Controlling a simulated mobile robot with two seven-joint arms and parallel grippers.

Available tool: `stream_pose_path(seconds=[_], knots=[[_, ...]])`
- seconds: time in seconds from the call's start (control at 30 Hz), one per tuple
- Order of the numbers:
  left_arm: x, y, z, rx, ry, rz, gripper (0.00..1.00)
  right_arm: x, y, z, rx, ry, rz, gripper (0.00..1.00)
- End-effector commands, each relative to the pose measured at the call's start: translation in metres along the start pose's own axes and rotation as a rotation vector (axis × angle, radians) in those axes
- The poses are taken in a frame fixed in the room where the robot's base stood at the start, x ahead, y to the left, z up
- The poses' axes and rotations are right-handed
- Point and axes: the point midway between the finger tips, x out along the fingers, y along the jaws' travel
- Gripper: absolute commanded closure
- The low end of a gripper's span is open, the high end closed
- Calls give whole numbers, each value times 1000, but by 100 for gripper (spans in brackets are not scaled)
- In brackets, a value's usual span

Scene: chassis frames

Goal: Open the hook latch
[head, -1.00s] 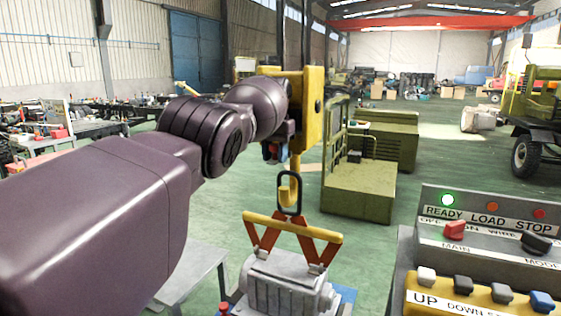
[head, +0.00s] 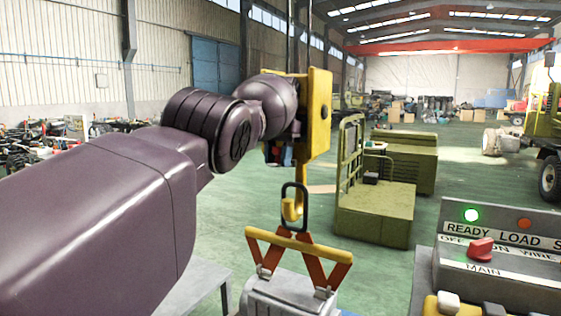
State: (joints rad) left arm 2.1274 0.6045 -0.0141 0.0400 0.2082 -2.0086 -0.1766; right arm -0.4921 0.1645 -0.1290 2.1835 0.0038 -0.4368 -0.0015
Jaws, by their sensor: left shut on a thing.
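A yellow hook (head: 291,208) hangs from a yellow hook block (head: 318,112) and passes through a black oval ring (head: 294,206). The ring tops a lifting frame with a yellow bar (head: 298,246) and orange legs over a grey ribbed load (head: 285,298). My left arm reaches in from the left. My left gripper (head: 283,150) is at the left side of the hook block, just above the hook. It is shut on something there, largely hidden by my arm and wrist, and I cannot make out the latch. My right gripper is not in view.
A grey control panel (head: 500,255) with a green lit READY lamp and a red knob stands at the right. A green machine (head: 378,207) stands behind the hook. A grey table (head: 200,285) shows under my arm. Green floor lies between.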

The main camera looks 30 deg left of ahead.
Motion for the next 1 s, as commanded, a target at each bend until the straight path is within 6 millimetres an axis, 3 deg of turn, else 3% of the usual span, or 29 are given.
stream_pose_path(seconds=[0.37, 0.4, 0.57, 0.83, 1.0], knots=[[4, 0, -1, 0, -9, 0, 100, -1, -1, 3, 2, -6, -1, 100], [4, 0, -1, 0, -9, 0, 63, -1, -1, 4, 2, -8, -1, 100], [2, 0, 0, 0, -6, 0, 40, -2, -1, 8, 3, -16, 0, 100], [0, 0, 0, 0, -2, 0, 40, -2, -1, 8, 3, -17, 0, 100], [-10, 0, 8, 0, 5, 0, 40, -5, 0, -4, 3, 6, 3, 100]])
